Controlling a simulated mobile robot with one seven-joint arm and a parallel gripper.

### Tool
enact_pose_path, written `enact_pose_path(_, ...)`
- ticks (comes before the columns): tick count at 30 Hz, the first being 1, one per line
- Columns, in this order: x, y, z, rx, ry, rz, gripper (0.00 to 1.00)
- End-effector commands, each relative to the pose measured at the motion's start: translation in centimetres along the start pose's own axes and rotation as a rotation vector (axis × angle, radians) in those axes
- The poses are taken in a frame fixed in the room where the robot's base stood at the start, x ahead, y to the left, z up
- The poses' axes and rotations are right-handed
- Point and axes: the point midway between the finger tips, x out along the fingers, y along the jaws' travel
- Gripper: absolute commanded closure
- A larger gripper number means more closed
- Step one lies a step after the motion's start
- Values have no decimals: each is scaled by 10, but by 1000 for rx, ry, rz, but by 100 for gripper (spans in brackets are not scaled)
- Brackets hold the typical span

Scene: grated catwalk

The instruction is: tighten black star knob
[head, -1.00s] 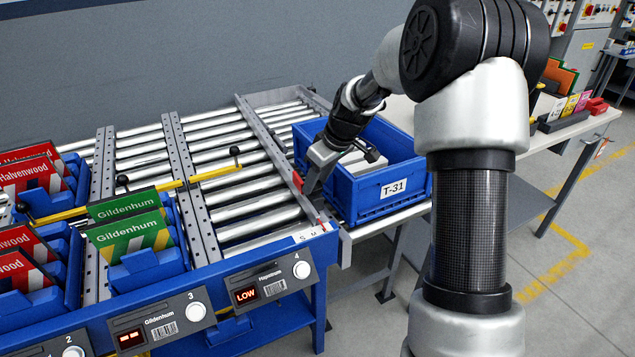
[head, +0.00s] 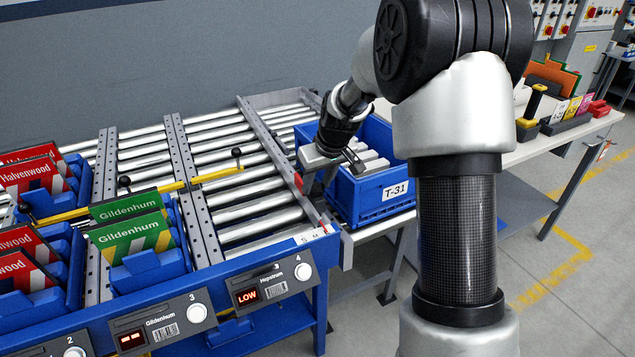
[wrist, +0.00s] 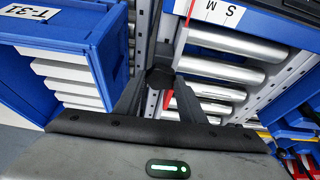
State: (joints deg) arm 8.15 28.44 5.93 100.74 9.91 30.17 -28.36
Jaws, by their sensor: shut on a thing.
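The black star knob (wrist: 160,78) shows in the wrist view at the side of a grey perforated rail, beside a red pointer (wrist: 168,99). My gripper (wrist: 161,82) has one dark finger on each side of the knob and is shut on it. In the head view my gripper (head: 308,180) is at the right-hand rail (head: 268,140) of the roller rack, beside the blue tote. The knob is hidden there. A white scale strip with the letters S and M (wrist: 221,12) lies near the knob.
The blue tote (head: 350,208) marked T-31 holds several white boxes, close to my gripper. Steel rollers (head: 245,205) lie left of the rail. Blue holders with green cards (head: 130,230) and red cards stand further left. A yellow-handled tool (head: 533,105) stands on the right-hand bench.

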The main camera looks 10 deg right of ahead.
Motion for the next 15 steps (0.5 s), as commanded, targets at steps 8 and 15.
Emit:
enact_pose_path(8, 0, 0, 0, -1, -1, 0, 45)
enact_pose_path(15, 0, 0, 0, -1, -1, 0, 45)
